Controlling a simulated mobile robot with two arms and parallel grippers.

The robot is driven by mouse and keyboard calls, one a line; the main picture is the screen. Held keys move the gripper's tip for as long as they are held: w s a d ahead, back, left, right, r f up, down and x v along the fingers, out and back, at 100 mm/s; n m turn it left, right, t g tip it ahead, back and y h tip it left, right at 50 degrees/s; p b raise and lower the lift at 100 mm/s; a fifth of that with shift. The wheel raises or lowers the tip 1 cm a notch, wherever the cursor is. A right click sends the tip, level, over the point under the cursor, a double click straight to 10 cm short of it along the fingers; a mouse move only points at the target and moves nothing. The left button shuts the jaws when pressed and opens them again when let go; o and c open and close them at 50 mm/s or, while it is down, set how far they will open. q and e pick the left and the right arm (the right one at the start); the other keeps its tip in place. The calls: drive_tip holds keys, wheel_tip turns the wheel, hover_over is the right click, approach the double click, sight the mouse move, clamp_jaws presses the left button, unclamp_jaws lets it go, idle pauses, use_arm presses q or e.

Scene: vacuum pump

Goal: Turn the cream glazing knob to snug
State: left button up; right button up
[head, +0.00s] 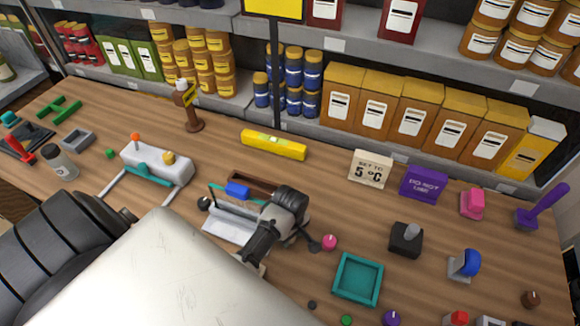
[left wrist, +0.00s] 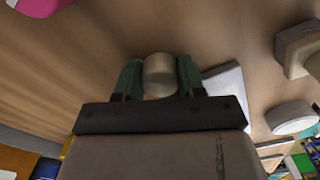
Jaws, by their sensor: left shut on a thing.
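The cream knob (left wrist: 160,74) shows in the left wrist view as a pale rounded piece between two dark green fingers. My left gripper (left wrist: 159,86) is shut on it, with one finger on each side. In the head view my left gripper (head: 262,240) is beside a white slanted plate (head: 222,230). There its fingertips and the knob are not clear, and my large pale arm link covers the table in front. Any mark for snug on the knob cannot be made out. My right gripper is not in view.
A pink knob (head: 330,241) stands close to the right of the gripper. A teal tray (head: 358,279), a dark grey block (head: 406,240) and a blue-topped piece (head: 464,265) stand further right. A yellow level (head: 274,144) lies behind. Loaded shelves line the back.

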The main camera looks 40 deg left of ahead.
use_arm(q)
drive_tip(key=shift+m, duration=0.4)
drive_tip(key=o, duration=0.9)
drive_tip(key=shift+d, duration=0.1)
drive_tip(key=shift+r, duration=0.1)
wheel_tip(320, 180, up, 11)
drive_tip(key=shift+f+b, duration=0.15)
drive_tip(key=shift+b, duration=0.7)
